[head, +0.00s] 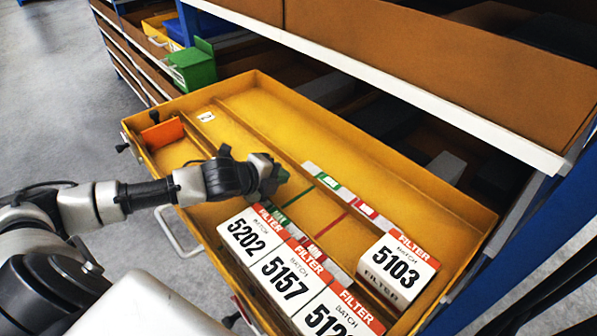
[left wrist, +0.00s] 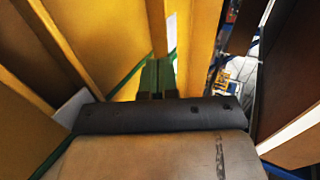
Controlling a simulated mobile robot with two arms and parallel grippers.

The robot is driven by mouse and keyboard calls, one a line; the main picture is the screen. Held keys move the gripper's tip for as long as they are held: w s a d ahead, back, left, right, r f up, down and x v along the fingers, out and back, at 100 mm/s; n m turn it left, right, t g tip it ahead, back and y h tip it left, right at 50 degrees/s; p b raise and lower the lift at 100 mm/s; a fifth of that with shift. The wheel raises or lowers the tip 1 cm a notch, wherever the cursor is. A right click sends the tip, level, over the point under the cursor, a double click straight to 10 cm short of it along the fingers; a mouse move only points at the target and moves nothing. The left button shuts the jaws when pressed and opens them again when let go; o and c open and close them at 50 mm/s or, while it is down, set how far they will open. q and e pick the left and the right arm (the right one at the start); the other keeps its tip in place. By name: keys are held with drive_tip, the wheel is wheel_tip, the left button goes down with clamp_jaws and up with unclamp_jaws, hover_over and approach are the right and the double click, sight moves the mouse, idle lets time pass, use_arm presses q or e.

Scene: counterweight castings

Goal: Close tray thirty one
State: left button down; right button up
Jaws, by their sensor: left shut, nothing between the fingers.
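A yellow tray (head: 255,85) is pulled out from the shelving rack and stands open. A metal handle (head: 178,240) and dark knobs show along its near side. I cannot tell the tray's number. My left gripper (head: 276,180) is shut and empty, over the tray's middle, beside its dividers. In the left wrist view its greenish fingers (left wrist: 157,80) are together among yellow walls. My right gripper is not in view.
An orange block (head: 162,134) sits in the tray's left corner. A green bin (head: 195,66) stands beyond it on the rack. A white-edged shelf (head: 400,88) with brown cartons overhangs the tray's back. Grey floor (head: 50,90) is clear at left.

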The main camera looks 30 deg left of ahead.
sight(306, 173)
use_arm(q)
drive_tip(key=p+x, duration=0.1)
drive_tip(key=x, duration=0.5)
drive_tip(key=shift+w+d+f, duration=0.15)
drive_tip(key=shift+w+f, duration=0.05)
drive_tip(key=shift+w, duration=0.1)
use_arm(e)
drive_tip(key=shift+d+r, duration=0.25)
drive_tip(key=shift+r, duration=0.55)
use_arm(q)
drive_tip(key=shift+w, duration=0.15)
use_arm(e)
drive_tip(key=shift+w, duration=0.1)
